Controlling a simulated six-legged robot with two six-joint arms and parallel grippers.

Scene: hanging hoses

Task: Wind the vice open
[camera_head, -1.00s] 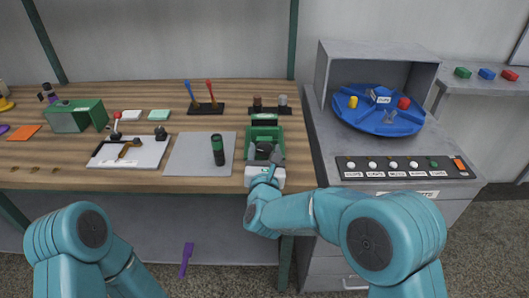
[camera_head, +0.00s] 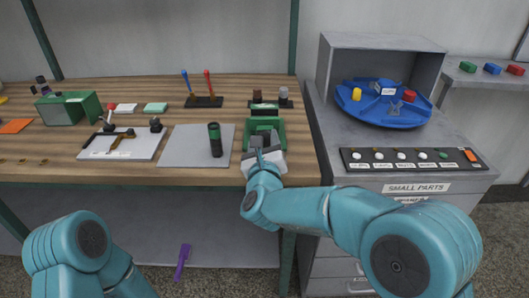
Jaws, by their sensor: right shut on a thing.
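The green vice (camera_head: 279,124) sits at the front edge of the wooden bench, right of the grey mat. My right gripper (camera_head: 257,150) reaches over its front end from below. The jaws are shut at the front of the vice, where a handle would be, but the fingers and wrist hide what they hold. The vice's inner gap is partly covered, so I cannot tell how wide it stands. My left arm shows at the lower left; its gripper is out of view.
A black-and-green cylinder (camera_head: 215,140) stands on the grey mat (camera_head: 183,147). A white board (camera_head: 92,152) with fittings lies left of it. A grey cabinet (camera_head: 325,125) holding a blue turntable (camera_head: 372,114) and a button panel (camera_head: 379,166) stands close on the right.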

